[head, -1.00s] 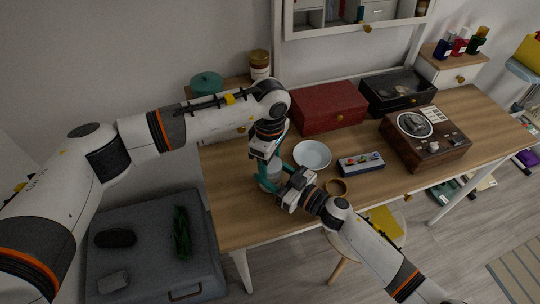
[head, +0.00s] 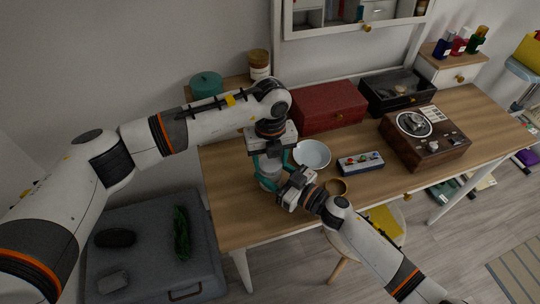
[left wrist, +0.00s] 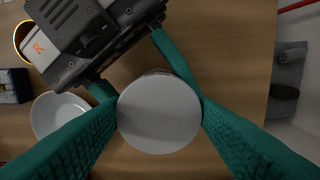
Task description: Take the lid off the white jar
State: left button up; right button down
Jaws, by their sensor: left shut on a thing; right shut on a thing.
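The white jar (head: 268,182) stands on the wooden table near its left end, mostly hidden by my grippers in the head view. Its round white lid (left wrist: 158,116) faces the left wrist camera. My left gripper (head: 268,163) comes from above, its teal fingers on opposite sides of the lid and shut on it. My right gripper (head: 281,185) comes in low from the right, shut on the jar's body. In the left wrist view its teal fingers pass either side of the jar below the lid. I cannot tell whether the lid is clear of the jar.
A white bowl (head: 312,154) lies right of the jar, with a small brown bowl (head: 337,187) and a grey-blue box (head: 361,163) beyond. A red case (head: 328,107), a black case (head: 398,92) and a record player (head: 425,137) stand farther off. The table's front left is bare.

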aim_at(271, 166)
pick_arm(q)
jog(key=n, duration=0.4)
jog(key=shift+w+r+n, duration=0.1)
jog(key=shift+w+n, duration=0.2)
pick_arm(e)
jog(key=shift+s+a, duration=0.3)
jog(key=shift+a, duration=0.05)
pick_arm(q)
jog(key=n, duration=0.5)
jog(key=shift+a, duration=0.1)
jog(key=shift+s+r, duration=0.35)
jog(key=shift+s, duration=0.4)
pick_arm(e)
jog(key=shift+d, duration=0.1)
pick_arm(q)
jog(key=shift+s, duration=0.1)
pick_arm(e)
jog(key=shift+w+d, duration=0.15)
pick_arm(q)
jog(key=shift+r, duration=0.1)
jog(key=shift+r, duration=0.9)
